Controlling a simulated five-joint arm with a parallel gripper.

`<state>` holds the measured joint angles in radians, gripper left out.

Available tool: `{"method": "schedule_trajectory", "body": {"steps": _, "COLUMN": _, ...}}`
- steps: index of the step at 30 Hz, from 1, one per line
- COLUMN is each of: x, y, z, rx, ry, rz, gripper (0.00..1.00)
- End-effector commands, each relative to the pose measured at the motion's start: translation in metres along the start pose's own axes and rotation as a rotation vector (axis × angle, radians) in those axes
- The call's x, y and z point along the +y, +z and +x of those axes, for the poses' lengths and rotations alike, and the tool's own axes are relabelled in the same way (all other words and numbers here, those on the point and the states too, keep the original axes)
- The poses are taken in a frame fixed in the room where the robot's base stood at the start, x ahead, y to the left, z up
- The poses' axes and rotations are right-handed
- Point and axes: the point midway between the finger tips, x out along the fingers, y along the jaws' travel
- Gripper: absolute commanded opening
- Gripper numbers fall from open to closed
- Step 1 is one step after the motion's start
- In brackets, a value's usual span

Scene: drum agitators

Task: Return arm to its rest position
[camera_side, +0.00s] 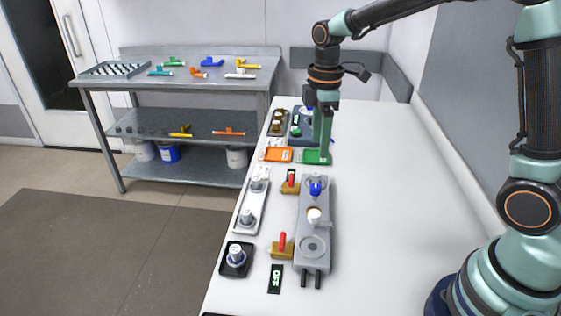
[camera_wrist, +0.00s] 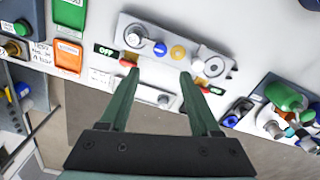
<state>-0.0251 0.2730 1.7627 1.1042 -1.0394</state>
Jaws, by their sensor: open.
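My gripper (camera_side: 321,150) hangs down from my arm over the far part of the white table (camera_side: 375,175). Its green fingers overlap the green tray (camera_side: 313,158) in the side view; I cannot tell the height gap. In the wrist view my gripper (camera_wrist: 158,74) has its two fingers apart with nothing held between them. The grey unit (camera_side: 313,262) with a blue knob (camera_side: 315,188) and a white knob (camera_side: 314,215) stands nearer the side camera. The grey unit also shows beyond the fingertips in the wrist view (camera_wrist: 185,35).
An orange tray (camera_side: 278,154) lies left of the green one. Red-handled yellow valves (camera_side: 282,247), a white plate with grey knobs (camera_side: 245,215), a black-based knob (camera_side: 236,258) and an OFF sign (camera_side: 275,279) line the left side. The table's right side is clear. A metal shelf (camera_side: 190,95) stands behind.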

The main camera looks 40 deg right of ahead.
Motion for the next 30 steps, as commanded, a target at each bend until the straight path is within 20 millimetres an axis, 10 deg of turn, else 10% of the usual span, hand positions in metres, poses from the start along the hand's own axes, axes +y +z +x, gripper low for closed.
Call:
{"method": "schedule_trajectory", "body": {"steps": 8, "x": -0.007, "y": 0.005, "z": -0.013, "rx": 0.021, "ry": 0.033, "rz": 0.074, "gripper": 0.64}}
{"method": "schedule_trajectory", "body": {"steps": 18, "x": -0.052, "y": 0.036, "z": -0.062, "rx": 0.170, "ry": 0.175, "rz": 0.503, "gripper": 0.64}}
{"method": "schedule_trajectory", "body": {"steps": 30, "x": -0.101, "y": 0.067, "z": -0.074, "rx": 0.397, "ry": 0.257, "rz": 0.961, "gripper": 0.64}}
